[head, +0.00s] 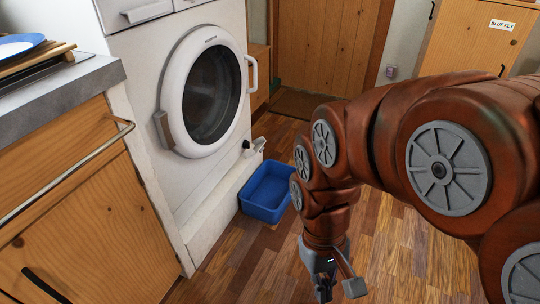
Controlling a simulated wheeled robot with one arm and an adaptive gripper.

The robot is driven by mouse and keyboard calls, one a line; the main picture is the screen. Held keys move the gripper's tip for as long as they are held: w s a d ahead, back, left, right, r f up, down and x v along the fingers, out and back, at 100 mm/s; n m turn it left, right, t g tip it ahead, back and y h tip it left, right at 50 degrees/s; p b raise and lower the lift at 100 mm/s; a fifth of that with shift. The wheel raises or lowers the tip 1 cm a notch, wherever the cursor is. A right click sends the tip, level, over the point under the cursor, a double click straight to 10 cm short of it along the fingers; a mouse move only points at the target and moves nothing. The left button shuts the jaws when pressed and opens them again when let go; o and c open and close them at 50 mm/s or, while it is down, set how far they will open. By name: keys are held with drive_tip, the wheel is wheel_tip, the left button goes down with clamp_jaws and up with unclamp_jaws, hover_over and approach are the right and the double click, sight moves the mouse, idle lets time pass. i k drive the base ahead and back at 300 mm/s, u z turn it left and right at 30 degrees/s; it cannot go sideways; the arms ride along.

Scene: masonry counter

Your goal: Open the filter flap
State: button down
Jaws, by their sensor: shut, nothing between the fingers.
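A white washing machine (172,100) stands at the left centre, its round door (208,92) shut. Low on its front, near the right corner, a small white piece (259,144) juts out beside a dark round spot. This looks like the filter flap, but it is too small to tell how far open it stands. My gripper (335,290) points down at the bottom centre, low over the floor. It is shut and empty, to the right of and nearer than the flap, and clear of it.
A blue tub (246,211) sits on the floor against the machine's plinth, below the flap and left of my gripper. A wooden cabinet (90,200) with a metal rail fills the near left. Wooden floor (400,245) is open to the right of the tub. A mat (295,104) lies farther back.

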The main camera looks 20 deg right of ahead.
sight(259, 143)
drive_tip(key=z, duration=0.2)
drive_tip(key=i, duration=1.25)
drive_tip(key=u, duration=0.7)
